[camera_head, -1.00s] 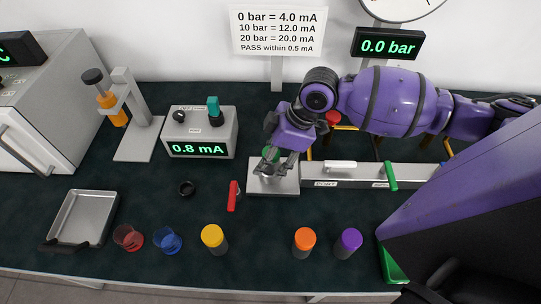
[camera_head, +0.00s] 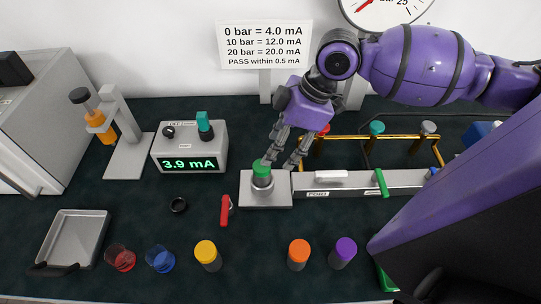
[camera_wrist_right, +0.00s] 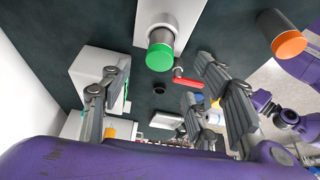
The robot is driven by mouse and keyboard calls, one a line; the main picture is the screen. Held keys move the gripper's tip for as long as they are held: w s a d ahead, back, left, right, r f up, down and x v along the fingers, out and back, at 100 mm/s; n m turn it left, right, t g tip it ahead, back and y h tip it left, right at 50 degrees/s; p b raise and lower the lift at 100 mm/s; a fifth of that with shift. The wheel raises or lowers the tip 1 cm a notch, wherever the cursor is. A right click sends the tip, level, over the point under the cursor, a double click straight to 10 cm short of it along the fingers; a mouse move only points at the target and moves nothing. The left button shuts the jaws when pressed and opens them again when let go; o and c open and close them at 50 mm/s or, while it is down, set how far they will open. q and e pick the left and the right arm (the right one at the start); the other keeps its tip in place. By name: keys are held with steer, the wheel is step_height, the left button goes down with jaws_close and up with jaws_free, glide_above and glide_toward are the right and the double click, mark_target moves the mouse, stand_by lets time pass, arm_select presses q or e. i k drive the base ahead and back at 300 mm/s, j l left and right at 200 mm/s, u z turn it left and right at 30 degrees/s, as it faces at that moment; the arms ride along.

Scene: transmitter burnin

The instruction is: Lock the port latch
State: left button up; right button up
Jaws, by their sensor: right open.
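The port is a light grey block (camera_head: 250,200) at the left end of a long grey rail marked PORT (camera_head: 317,194). A green-topped cylinder (camera_head: 262,172) stands upright on this block; it also shows in the right wrist view (camera_wrist_right: 160,52). A white handle (camera_head: 331,175) lies along the rail and a green lever (camera_head: 381,182) crosses it; I cannot tell which is the latch. My right gripper (camera_head: 280,162) is open and empty, just above and behind the cylinder, with its fingers apart (camera_wrist_right: 165,75).
A red-handled tool (camera_head: 226,210) and a black ring (camera_head: 178,205) lie left of the block. Yellow (camera_head: 208,255), orange (camera_head: 298,254) and purple (camera_head: 343,252) capped cylinders stand in front. Brass piping (camera_head: 350,138) runs behind the rail. The meter box (camera_head: 190,148) stands at the left.

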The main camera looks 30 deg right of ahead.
mark_target(225, 204)
steer(key=k, duration=1.5)
